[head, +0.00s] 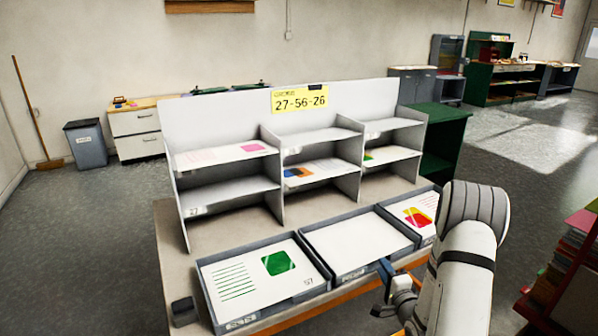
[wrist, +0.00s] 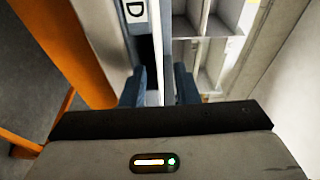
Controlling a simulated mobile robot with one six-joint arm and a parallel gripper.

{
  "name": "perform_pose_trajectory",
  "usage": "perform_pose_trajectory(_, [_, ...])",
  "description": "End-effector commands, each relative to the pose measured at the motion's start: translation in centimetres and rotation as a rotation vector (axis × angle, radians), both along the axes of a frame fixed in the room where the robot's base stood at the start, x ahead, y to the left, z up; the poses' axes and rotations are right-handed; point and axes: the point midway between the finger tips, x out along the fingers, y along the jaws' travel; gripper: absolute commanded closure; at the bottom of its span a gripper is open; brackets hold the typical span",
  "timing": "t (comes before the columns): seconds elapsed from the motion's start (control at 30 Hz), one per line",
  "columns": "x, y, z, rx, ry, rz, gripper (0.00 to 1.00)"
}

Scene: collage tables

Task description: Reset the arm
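My arm reaches in from the lower right in the head view. My gripper (head: 385,274) is at the front edge of the table, by the front right corner of the middle tray (head: 362,271). In the wrist view my gripper (wrist: 158,85) has its two dark blue fingers apart with a gap between them. Nothing is clearly held. A white strip (wrist: 167,45) and a dark tray edge show beyond the gap; I cannot tell whether either finger touches the tray.
The left tray (head: 213,284) holds a sheet with a green patch; the middle tray's sheet is blank. The right tray (head: 431,238) holds a red and yellow sheet. A red shelf (head: 547,310) is at right.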

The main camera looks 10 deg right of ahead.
Motion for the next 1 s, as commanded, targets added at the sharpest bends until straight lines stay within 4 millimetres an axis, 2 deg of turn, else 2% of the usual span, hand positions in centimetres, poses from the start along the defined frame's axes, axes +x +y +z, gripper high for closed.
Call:
perform_pose_trajectory(0.27, [1.5, 1.7, 4.5, -0.319, 0.181, -0.005, 0.72])
perform_pose_trajectory(0.37, [1.4, 2.7, 6.6, -0.471, 0.278, 0.003, 0.72])
perform_pose_trajectory(0.47, [0.5, 3.8, 9.0, -0.629, 0.391, 0.023, 0.72])
perform_pose_trajectory(0.57, [-1.2, 5.1, 11.4, -0.771, 0.505, 0.063, 0.72])
perform_pose_trajectory(0.77, [-6.8, 8.4, 15.7, -1.004, 0.718, 0.209, 0.72])
perform_pose_trajectory(0.87, [-10.6, 10.3, 17.7, -1.096, 0.81, 0.32, 0.72])
perform_pose_trajectory(1.0, [-16.7, 13.2, 20.1, -1.196, 0.911, 0.519, 0.72])
